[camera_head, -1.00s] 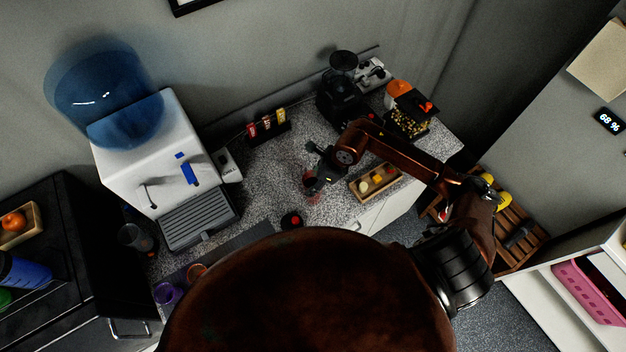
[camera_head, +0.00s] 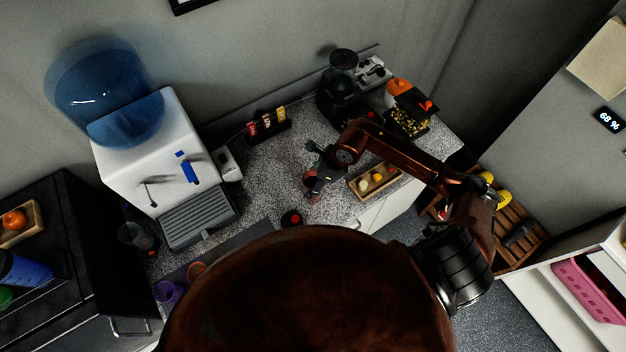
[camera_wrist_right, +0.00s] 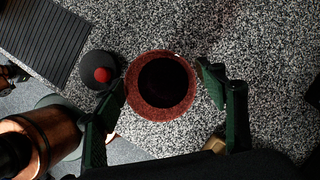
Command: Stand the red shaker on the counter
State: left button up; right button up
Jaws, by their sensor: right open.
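The red shaker (camera_wrist_right: 133,82) shows from above in the right wrist view as a red ring with a dark round opening. It appears to stand upright on the speckled counter (camera_wrist_right: 250,45). My right gripper (camera_wrist_right: 162,80) is open, with one finger on each side of the shaker. I cannot tell whether either finger touches it. In the head view my right gripper (camera_head: 318,176) hides much of the translucent red shaker (camera_head: 310,189). My left gripper is not in view.
A black disc with a red knob (camera_wrist_right: 100,68) lies left of the shaker. A wooden tray (camera_head: 356,186) with small items is right of the gripper. A water dispenser (camera_head: 150,140), a black grinder (camera_head: 338,95) and a small packet rack (camera_head: 267,130) stand farther away.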

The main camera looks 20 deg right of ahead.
jog(key=b+v, duration=0.2)
jog(key=v, duration=1)
jog(key=shift+b, duration=0.35)
jog(key=shift+a, duration=0.1)
dwell(0.4)
